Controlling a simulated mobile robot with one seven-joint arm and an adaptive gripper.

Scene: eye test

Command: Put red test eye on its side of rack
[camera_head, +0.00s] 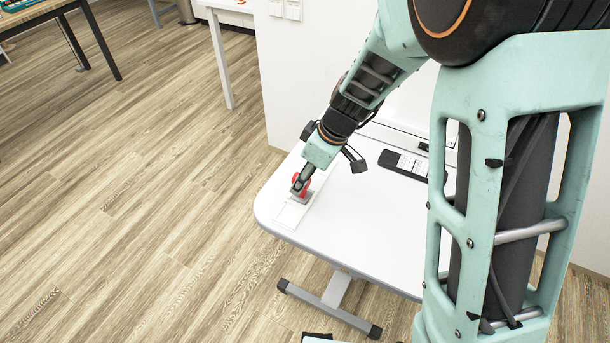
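The red test eye (296,179) is at the fingertips of my gripper (302,186), over the left end of the white table. Red shows on both sides of the dark fingers, which hide its middle. The fingers are seen nearly in line, so I cannot tell whether they are closed on it. The gripper points down. A pale flat rack (291,214) lies on the table below and around the fingertips. A small grey piece shows right under the fingers; I cannot tell whether the red eye touches it.
The white table (350,225) has clear room right of the rack. A dark device with a light panel (406,164) lies near its back edge by the wall. My arm covers the table's right part. Wooden floor is open at left; other tables stand at the back.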

